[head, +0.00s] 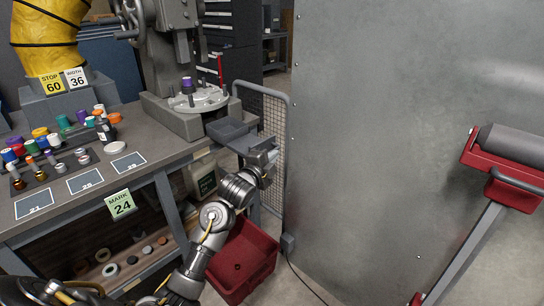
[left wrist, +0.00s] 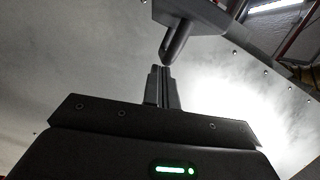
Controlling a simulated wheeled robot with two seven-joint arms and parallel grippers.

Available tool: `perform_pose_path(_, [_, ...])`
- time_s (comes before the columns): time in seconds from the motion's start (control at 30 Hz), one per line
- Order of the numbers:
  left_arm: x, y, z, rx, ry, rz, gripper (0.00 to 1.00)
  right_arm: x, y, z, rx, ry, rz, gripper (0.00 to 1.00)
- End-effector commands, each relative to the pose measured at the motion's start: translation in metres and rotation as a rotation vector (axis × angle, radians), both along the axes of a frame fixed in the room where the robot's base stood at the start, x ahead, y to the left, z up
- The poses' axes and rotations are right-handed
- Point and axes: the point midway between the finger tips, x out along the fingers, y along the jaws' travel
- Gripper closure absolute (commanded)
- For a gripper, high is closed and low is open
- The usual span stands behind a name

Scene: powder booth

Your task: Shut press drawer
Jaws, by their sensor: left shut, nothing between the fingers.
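The press (head: 180,110) stands at the back corner of the bench, with a round plate on its base. The press drawer (head: 232,129), a shallow grey tray, sticks out to the right of the bench end and is open. My left gripper (head: 268,150) is at the drawer's outer right end, fingers shut and empty. In the left wrist view the shut fingertips (left wrist: 163,70) point at a dark bar under a grey box (left wrist: 205,14), likely the drawer and its handle. They look very close; I cannot tell whether they touch. My right gripper is out of view.
A wire mesh guard (head: 268,108) stands behind the drawer, beside a large grey metal panel (head: 400,110). A red bin (head: 243,262) is on the floor below. The bench (head: 150,168) carries several spools and small bottles. A red-framed roller (head: 507,150) is at right.

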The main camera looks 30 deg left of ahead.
Motion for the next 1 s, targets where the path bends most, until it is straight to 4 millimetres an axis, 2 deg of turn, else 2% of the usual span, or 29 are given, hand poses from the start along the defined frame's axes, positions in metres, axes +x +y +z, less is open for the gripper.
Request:
perform_pose_path(0.37, [0.000,0.002,-0.001,0.000,0.000,0.000,1.00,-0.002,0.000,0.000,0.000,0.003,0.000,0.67])
perform_pose_path(0.53, [0.004,0.014,0.001,0.003,0.000,0.002,1.00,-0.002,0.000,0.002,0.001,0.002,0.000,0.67])
perform_pose_path(0.67, [0.011,0.038,0.001,0.004,0.001,0.003,1.00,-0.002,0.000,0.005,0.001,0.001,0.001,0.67])
perform_pose_path(1.0, [0.038,0.132,-0.002,0.002,0.002,0.005,1.00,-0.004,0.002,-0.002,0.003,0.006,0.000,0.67])
